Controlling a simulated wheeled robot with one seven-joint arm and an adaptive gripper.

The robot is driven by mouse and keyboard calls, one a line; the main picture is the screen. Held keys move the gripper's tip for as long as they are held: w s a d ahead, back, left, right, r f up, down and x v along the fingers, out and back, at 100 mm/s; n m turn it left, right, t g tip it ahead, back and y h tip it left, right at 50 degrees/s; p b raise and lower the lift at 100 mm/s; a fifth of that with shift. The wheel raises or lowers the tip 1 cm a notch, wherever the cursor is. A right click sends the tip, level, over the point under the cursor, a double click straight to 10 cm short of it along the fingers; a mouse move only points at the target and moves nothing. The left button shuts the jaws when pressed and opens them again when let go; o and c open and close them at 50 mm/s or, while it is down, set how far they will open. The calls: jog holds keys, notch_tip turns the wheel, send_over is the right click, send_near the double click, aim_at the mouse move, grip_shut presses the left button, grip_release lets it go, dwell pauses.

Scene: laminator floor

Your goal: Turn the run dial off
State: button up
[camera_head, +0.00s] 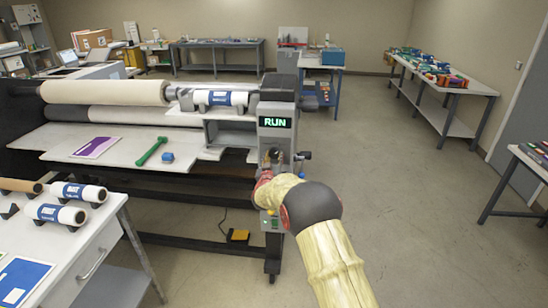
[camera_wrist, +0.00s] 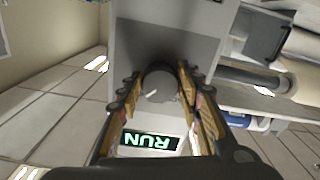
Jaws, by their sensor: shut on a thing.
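The run dial (camera_wrist: 158,84) is a round dark grey knob with a small white mark, on the grey control panel (camera_wrist: 165,42) of the laminator. My gripper (camera_wrist: 157,78) has one finger on each side of the dial and is shut on it. A display reading RUN in green (camera_wrist: 150,142) is lit beside the dial and appears upside down in the wrist view. In the head view the RUN display (camera_head: 274,122) is upright, above the dark dial (camera_head: 273,155). My arm partly covers the panel below the dial there.
The laminator's rollers (camera_head: 105,92) and shelf (camera_head: 125,145) extend left of the panel. A white table (camera_head: 85,255) with rolls is at lower left. A yellow foot pedal (camera_head: 238,235) lies on the floor. The floor to the right (camera_head: 400,190) is clear.

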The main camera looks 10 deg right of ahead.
jog(key=n+p, duration=0.3)
jog(key=n, duration=0.2)
jog(key=shift+r, duration=0.2)
jog(key=shift+f+n+p, duration=0.1)
jog(key=shift+n+p, duration=0.6)
jog(key=shift+n, duration=0.9)
jog(key=o, duration=1)
jog(key=shift+o, duration=0.8)
jog(key=shift+s, duration=0.1)
jog(key=v, duration=1.1)
jog(key=shift+s, duration=0.35)
